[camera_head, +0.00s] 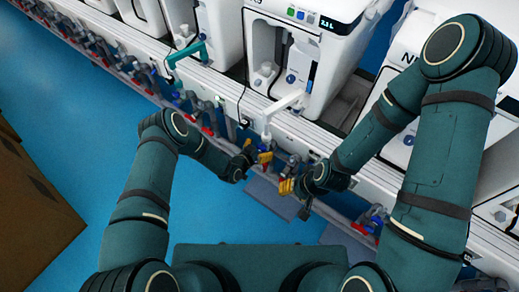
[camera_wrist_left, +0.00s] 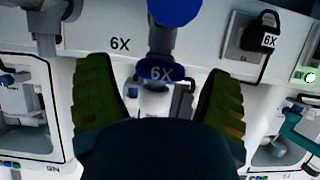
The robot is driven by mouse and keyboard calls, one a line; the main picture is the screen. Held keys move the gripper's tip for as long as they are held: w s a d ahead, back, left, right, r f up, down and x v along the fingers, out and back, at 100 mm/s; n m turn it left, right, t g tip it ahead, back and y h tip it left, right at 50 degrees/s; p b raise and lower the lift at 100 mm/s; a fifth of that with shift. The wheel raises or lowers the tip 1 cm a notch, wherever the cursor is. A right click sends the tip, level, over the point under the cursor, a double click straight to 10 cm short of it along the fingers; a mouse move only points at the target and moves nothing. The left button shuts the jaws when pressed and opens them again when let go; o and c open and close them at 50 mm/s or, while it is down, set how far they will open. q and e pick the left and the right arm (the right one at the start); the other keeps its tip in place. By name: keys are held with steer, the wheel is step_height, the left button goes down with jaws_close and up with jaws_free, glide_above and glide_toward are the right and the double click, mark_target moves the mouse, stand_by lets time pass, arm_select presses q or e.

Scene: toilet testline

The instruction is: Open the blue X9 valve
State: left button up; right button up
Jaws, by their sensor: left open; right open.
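In the head view my left gripper (camera_head: 258,158) is at the valve row beside a small blue part (camera_head: 264,147). My right gripper (camera_head: 289,187) is open, lower and to the right, close to the row. Its contact with anything is unclear.
Red and blue valves (camera_head: 208,130) line the front of the white bench. White toilet units (camera_head: 290,60) stand on it. Brown boxes (camera_head: 35,210) stand left; blue floor (camera_head: 110,150) is clear between.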

arm_select(q)
steer(key=shift+c, duration=0.3)
steer(key=c, duration=1.1)
steer(key=shift+c, duration=0.2)
steer(key=n, duration=0.1)
steer(key=n+g+h, duration=0.1)
steer(key=shift+a+n+h, duration=0.2)
steer(key=shift+n+h, duration=0.1)
steer(key=shift+n, duration=0.1)
steer(key=shift+w+n+g+h, duration=0.1)
steer(key=shift+n+g+h, duration=0.2)
steer(key=shift+n+h, duration=0.45)
steer(key=shift+n, duration=0.25)
